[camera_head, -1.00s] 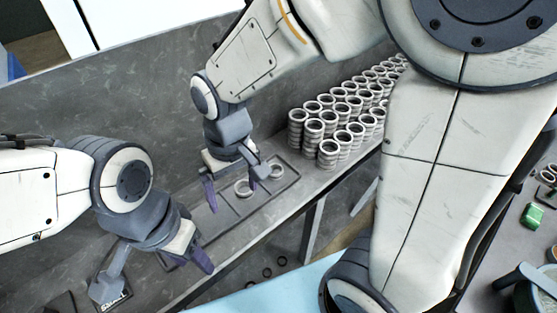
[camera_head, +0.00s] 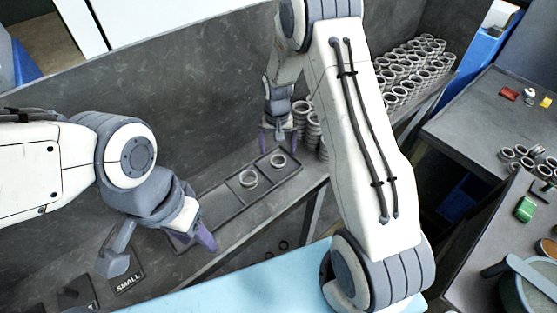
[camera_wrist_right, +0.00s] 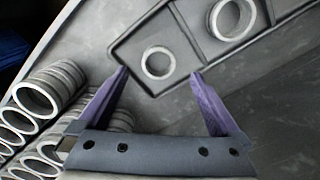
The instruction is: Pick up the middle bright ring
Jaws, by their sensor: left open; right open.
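A bright ring (camera_head: 249,187) lies in the middle compartment of the dark tray (camera_head: 210,219) on the grey bench. It also shows, larger, at the top of the right wrist view (camera_wrist_right: 213,24). A smaller ring (camera_head: 278,166) lies in the tray's right end compartment. My right gripper (camera_head: 278,145) is open and empty, pointing down by that end. In the right wrist view its fingertips (camera_wrist_right: 159,73) stand either side of the smaller ring (camera_wrist_right: 158,76), not gripping it. My left gripper (camera_head: 165,248) is open and empty at the tray's left end, partly hiding that compartment.
Stacks of rings (camera_head: 393,95) stand along the bench to the right, close to my right gripper; some are hidden by my right arm. They also show at the left of the wrist view (camera_wrist_right: 38,95). A dark plate marked SMALL (camera_head: 128,283) lies lower left. Another table (camera_head: 465,125) is at right.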

